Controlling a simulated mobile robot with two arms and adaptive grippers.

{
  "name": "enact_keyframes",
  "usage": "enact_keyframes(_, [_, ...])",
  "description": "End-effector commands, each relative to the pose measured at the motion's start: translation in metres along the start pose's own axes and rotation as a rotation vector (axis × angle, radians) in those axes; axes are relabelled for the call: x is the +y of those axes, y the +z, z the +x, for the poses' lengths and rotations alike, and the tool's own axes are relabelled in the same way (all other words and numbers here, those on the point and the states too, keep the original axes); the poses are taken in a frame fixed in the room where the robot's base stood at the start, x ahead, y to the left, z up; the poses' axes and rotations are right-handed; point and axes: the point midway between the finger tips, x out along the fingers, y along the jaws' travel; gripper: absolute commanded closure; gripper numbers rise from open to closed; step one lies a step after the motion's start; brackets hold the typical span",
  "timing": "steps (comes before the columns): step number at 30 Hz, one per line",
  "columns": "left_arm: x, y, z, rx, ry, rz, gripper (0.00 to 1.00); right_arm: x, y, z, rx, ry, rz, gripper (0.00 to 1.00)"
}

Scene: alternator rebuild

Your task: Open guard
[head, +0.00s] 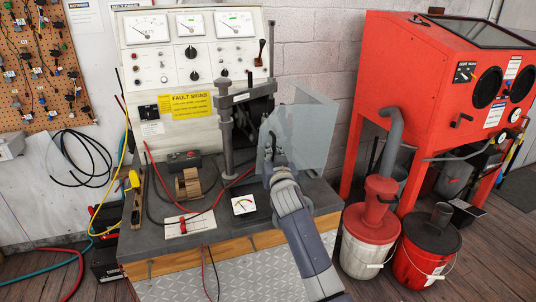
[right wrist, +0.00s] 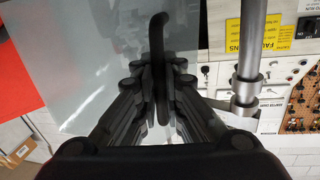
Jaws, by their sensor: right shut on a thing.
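The guard is a clear, faintly tinted panel (head: 308,130) standing upright at the right end of the test bench, beside the grey post. It also shows as a pale sheet in the right wrist view (right wrist: 95,55). A black curved handle (right wrist: 157,35) shows in front of the panel there. My right gripper (head: 268,148) is at the panel's left part, and in the right wrist view its fingers (right wrist: 158,78) are closed around the handle. My left gripper is not in view.
The grey post with a clamp arm (head: 226,130) stands just left of my right gripper. The test bench top (head: 150,235) carries a small meter (head: 243,205) and a copper-coloured wound part (head: 188,184). A red blast cabinet (head: 425,70) and buckets (head: 430,245) stand to the right.

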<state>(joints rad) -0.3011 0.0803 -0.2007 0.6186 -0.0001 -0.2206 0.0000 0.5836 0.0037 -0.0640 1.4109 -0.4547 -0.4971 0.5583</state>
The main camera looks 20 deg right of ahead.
Motion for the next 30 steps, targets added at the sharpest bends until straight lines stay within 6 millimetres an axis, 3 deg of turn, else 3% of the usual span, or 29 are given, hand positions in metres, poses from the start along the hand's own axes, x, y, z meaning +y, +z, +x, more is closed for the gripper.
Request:
enact_keyframes(1, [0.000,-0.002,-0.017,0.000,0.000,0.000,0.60,0.005,-0.017,0.001,-0.006,0.002,0.032,1.00])
enact_keyframes(8, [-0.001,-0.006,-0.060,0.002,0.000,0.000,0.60,0.035,-0.056,0.007,-0.039,0.003,0.204,1.00])
enact_keyframes(15, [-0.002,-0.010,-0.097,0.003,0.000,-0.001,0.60,0.077,-0.089,0.015,-0.078,0.004,0.403,1.00])
enact_keyframes(21, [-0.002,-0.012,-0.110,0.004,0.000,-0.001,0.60,0.116,-0.106,0.023,-0.109,0.003,0.567,1.00])
enact_keyframes(30, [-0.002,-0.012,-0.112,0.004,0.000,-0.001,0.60,0.159,-0.118,0.031,-0.143,0.001,0.740,1.00])
